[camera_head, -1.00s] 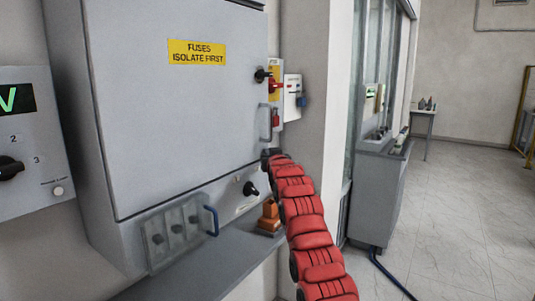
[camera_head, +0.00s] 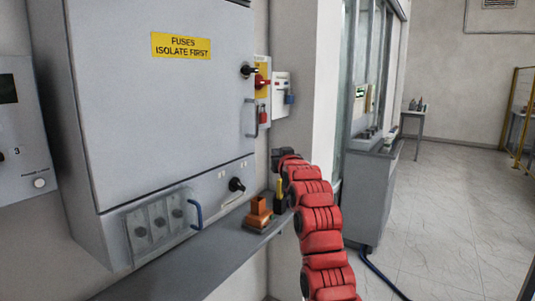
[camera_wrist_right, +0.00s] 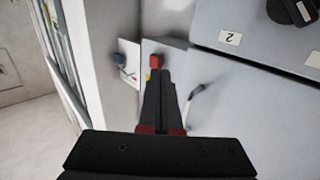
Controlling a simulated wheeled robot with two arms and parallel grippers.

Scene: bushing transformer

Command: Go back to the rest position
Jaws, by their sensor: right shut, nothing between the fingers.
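My right arm (camera_head: 321,235) is red and rises from the bottom of the head view, right of the grey fuse cabinet (camera_head: 150,110). My right gripper (camera_head: 281,158) is dark and sits at the arm's far end, in front of the wall just right of the cabinet's lower edge. The right wrist view shows its two dark fingers (camera_wrist_right: 158,75) together, with nothing between them. Behind the fingertips in that view is a small red block (camera_wrist_right: 157,61) on the wall gear. My left gripper is not in view.
A grey shelf (camera_head: 200,262) under the cabinet holds an orange block (camera_head: 259,212) and a dark holder with a yellow piece (camera_head: 279,190). A blue-handled clear cover (camera_head: 158,228) is on the cabinet's lower front. A grey bench (camera_head: 370,190) stands to the right. Open floor (camera_head: 455,220) lies further right.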

